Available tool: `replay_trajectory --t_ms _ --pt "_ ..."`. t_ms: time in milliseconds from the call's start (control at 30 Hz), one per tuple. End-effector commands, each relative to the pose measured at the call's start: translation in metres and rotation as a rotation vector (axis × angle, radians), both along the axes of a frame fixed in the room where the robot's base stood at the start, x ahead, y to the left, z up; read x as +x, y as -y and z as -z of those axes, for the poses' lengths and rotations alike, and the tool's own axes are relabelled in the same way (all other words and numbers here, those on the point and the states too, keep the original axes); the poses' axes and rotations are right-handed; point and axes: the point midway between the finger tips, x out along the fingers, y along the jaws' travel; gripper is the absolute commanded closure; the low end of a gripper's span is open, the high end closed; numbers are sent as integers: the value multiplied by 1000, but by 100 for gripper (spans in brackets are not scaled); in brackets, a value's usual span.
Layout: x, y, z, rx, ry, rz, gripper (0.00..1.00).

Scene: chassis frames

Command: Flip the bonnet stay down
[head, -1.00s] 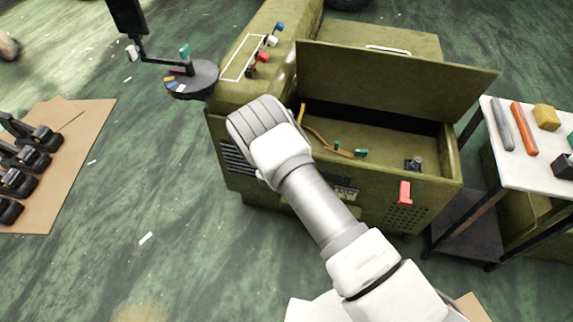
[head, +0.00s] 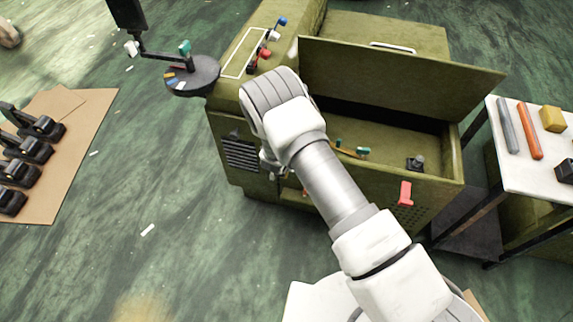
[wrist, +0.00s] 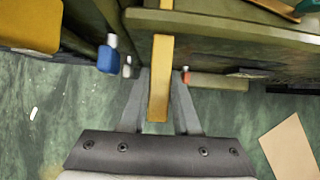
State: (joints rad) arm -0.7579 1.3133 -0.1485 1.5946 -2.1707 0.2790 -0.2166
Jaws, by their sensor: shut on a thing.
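The bonnet (head: 395,85) of the olive chassis stands tilted up at the back of the open bay (head: 400,140). In the wrist view a yellow bar, which looks like the bonnet stay (wrist: 159,85), runs lengthwise between the two grey fingers of my gripper (wrist: 159,100). My gripper is shut on it. In the head view my arm (head: 330,185) reaches over the front left of the chassis and hides the stay. Only a small grey part of my gripper (head: 268,162) shows there, beside the front panel. Whether the stay touches the bonnet is hidden.
Levers with blue, white and red knobs (head: 265,50) stand on the left top panel. A round dark stand (head: 195,78) is at the left corner. A red tab (head: 405,193) is on the front. A white-topped side table (head: 545,160) with tools stands right.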

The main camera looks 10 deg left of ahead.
Motion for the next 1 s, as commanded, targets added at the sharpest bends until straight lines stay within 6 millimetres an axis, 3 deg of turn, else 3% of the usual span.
replay_trajectory --t_ms 33,67,233,533,667,1000 --pt "0 0 -1 1 0 -1 100" --pt "0 0 -1 1 0 -1 68" --pt "0 0 -1 0 0 0 40" --pt "0 0 -2 0 1 1 40" --pt "-5 -1 -11 2 1 1 40" --pt "-40 -2 -71 3 1 2 40"
